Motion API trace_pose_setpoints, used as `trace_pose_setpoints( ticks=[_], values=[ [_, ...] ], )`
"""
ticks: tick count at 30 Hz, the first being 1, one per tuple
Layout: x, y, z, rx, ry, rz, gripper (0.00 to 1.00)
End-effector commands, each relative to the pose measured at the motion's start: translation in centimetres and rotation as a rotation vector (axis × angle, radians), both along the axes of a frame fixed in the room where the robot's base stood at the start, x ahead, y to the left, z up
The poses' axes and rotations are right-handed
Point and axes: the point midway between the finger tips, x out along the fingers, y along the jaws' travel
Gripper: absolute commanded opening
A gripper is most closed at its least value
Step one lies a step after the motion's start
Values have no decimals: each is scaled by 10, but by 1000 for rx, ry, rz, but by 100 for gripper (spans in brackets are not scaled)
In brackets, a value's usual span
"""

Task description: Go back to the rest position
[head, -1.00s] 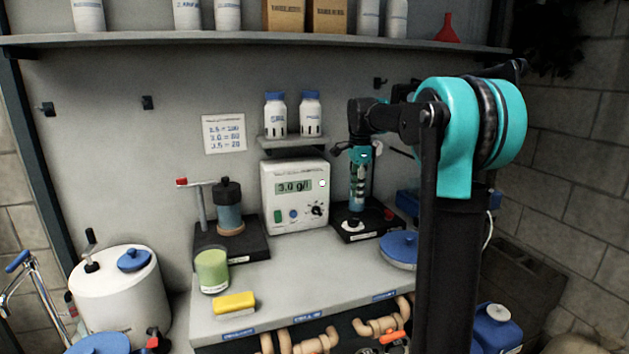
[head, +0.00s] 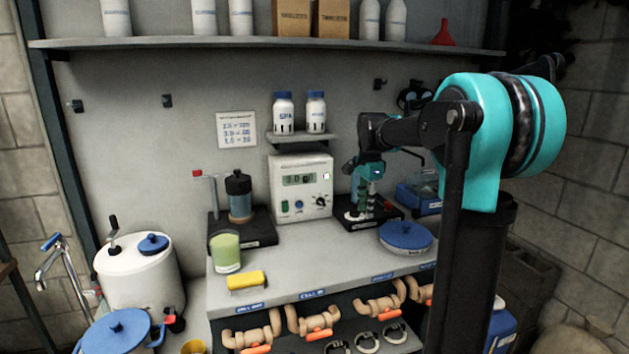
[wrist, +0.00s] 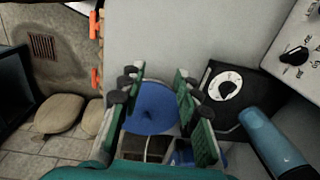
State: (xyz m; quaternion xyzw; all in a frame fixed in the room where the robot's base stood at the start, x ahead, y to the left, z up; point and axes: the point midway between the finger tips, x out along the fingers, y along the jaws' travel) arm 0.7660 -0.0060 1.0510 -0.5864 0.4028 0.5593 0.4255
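My gripper (head: 364,196) is at the end of my teal and black arm, in front of the right-hand black stand (head: 350,222) beside the grey meter (head: 300,190). In the wrist view my gripper (wrist: 160,82) shows two green-padded fingers spread apart with nothing between the pads. Beyond the gap is the round blue lid (wrist: 153,108). A blue cylinder (wrist: 270,140) is to the right of the fingers, apart from them. The black stand with a white dial (wrist: 228,86) also shows in the wrist view.
On the bench are a green cup (head: 225,252), a yellow sponge (head: 246,281), a left black stand (head: 255,236) and a blue-lidded tub (head: 405,238). Two white bottles stand on a small shelf (head: 305,137). Pipes with orange valves (head: 317,336) are below. The front middle of the bench is clear.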

Motion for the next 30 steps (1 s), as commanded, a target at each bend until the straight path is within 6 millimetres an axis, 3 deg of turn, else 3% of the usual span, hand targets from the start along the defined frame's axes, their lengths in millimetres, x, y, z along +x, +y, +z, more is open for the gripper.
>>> trace_pose_setpoints(
  ticks=[8,11,18,22,27,30],
  values=[
    [-51,-10,-45,-18,-68,260,33],
    [-82,-15,-71,-37,-106,403,33],
    [-191,-28,-157,-139,-217,866,33],
    [-239,-32,-194,-203,-256,1063,33],
    [-272,-34,-218,-253,-279,1202,33],
    [-276,-34,-221,-261,-281,1221,33]
  ],
)
